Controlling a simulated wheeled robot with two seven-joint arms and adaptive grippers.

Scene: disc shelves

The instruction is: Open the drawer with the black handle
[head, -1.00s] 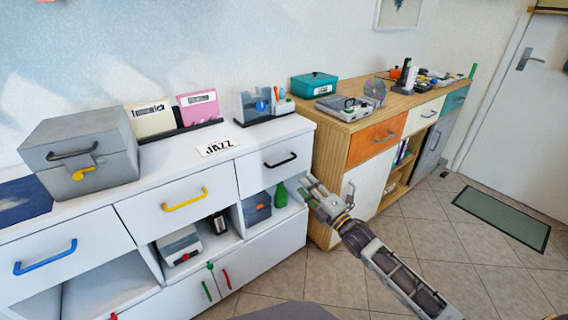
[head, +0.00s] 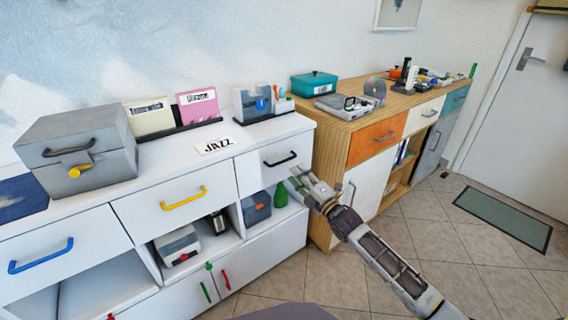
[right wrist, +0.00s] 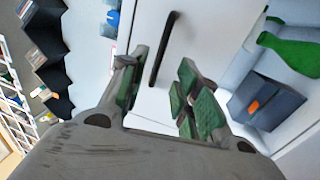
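The drawer with the black handle (head: 280,160) is the right-hand top drawer of the white cabinet, and its front (head: 252,176) sits flush, so it is closed. The black handle also shows in the right wrist view (right wrist: 163,48), upright in that picture. My right gripper (head: 296,180) is just in front of and below the handle's right end. In the right wrist view the right gripper (right wrist: 160,90) has its green-padded fingers apart, one to each side of the handle's line. Nothing is between the fingertips, and the handle looks beyond them. My left gripper is in neither view.
Below the drawer, an open shelf holds a green bottle (head: 281,195) and a blue-grey box (head: 257,207). Drawers with yellow (head: 184,198) and blue (head: 41,256) handles are to the left. A wooden cabinet (head: 335,130) stands close on the right.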

